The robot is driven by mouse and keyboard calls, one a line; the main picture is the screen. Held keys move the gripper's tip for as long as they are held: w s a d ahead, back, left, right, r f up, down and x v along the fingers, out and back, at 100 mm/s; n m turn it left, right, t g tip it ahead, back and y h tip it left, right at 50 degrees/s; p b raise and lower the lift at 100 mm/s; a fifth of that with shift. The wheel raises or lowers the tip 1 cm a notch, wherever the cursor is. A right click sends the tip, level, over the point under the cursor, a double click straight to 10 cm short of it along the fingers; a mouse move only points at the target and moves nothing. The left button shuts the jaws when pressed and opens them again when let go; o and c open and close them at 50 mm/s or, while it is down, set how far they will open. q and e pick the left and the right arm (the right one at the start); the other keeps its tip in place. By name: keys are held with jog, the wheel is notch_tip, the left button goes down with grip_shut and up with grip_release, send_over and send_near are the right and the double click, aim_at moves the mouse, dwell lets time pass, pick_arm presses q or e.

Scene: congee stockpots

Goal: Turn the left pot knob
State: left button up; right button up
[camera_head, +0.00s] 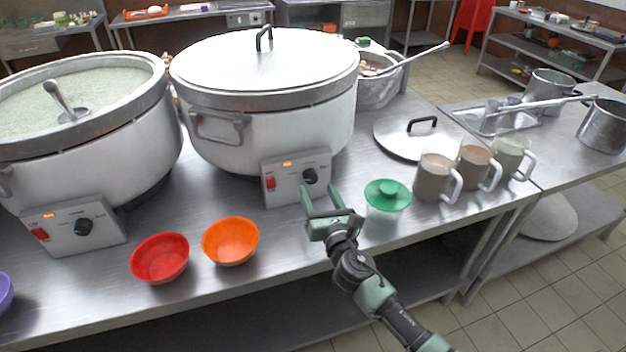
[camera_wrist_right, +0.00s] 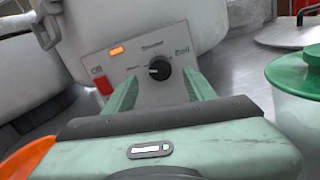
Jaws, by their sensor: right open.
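The left pot (camera_head: 90,135) is open, filled with pale congee, and a ladle (camera_head: 65,103) rests in it. Its control box has a black knob (camera_head: 83,227) and a red switch. The right pot (camera_head: 275,125) is closed with a metal lid. Its control box has a black knob (camera_head: 310,176), which also shows in the right wrist view (camera_wrist_right: 159,69). My right gripper (camera_head: 319,188) is open, its fingers pointing at the right pot's knob. In the right wrist view the knob appears between the fingers (camera_wrist_right: 163,82); contact cannot be told. My left gripper is not in view.
A red bowl (camera_head: 160,258) and an orange bowl (camera_head: 230,241) stand at the front of the counter. A green-lidded container (camera_head: 387,202) is right of my gripper. Several mugs (camera_head: 437,178) and a loose lid (camera_head: 413,139) lie farther right.

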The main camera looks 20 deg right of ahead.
aim_at(312, 180)
jog(key=shift+w+f, duration=0.1)
jog(key=shift+w, duration=2)
grip_shut()
